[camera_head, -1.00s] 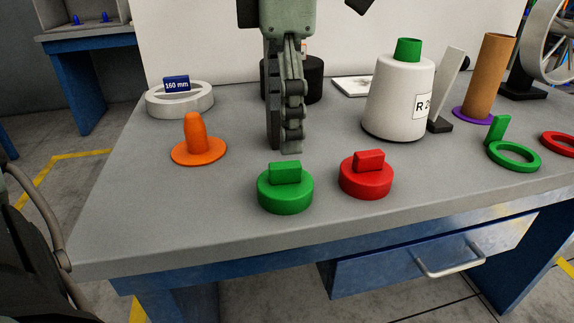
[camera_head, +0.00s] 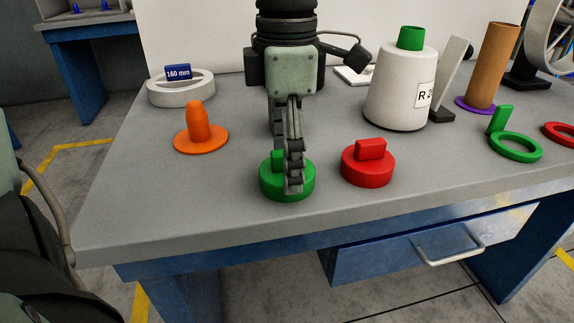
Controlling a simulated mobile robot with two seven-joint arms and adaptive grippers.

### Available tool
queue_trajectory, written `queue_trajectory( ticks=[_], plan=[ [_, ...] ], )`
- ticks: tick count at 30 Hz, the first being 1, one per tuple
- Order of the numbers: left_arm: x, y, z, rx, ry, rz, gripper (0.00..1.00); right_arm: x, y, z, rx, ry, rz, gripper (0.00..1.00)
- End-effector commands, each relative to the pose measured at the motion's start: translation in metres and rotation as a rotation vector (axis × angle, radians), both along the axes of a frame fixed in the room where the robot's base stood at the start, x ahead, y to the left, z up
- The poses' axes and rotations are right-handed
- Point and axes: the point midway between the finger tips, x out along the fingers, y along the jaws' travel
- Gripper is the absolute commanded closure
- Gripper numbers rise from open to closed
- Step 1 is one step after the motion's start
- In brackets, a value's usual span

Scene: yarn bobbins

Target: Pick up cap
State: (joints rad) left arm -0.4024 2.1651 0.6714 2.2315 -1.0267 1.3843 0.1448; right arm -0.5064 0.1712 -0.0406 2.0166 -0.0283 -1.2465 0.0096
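The green cap (camera_head: 267,181) is a round disc with a block-shaped grip on top. It sits on the table near the front edge, and part of it is hidden by my gripper. My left gripper (camera_head: 287,168) points down over this cap. One finger hangs in front of the cap's grip and the other is behind, its tip hidden. I cannot tell whether the fingers press on the grip. A red cap (camera_head: 367,168) of the same shape sits just to the right, apart from the gripper. My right gripper is not in view.
An orange cone-shaped piece (camera_head: 200,138) and a light ring with a 160 mm label (camera_head: 180,92) stand left. A white bobbin (camera_head: 398,95), brown tube (camera_head: 492,65) and green ring (camera_head: 516,147) stand right. The grey table's (camera_head: 180,205) front left is bare.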

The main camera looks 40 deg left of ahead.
Motion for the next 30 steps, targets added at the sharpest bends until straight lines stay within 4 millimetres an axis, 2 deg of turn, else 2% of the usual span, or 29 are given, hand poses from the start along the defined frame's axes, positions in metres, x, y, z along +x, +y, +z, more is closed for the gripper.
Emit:
queue_trajectory(
  ticks=[1,4,16,20,24,30],
  plan=[
    [0.000,0.000,0.000,0.000,0.000,0.000,0.36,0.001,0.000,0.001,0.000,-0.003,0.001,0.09],
    [0.000,0.000,0.000,0.000,0.000,0.000,0.48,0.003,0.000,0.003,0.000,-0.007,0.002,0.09],
    [0.000,0.000,0.005,0.001,-0.001,0.000,0.49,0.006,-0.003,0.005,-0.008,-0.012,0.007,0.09],
    [0.001,0.000,0.018,0.001,-0.004,0.000,0.49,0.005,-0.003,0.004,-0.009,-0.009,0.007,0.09],
    [0.001,0.000,0.043,0.002,-0.005,-0.001,0.49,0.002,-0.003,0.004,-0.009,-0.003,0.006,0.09],
    [-0.041,-0.020,0.068,0.004,-0.006,-0.006,0.49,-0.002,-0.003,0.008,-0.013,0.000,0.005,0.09]
  ],
)
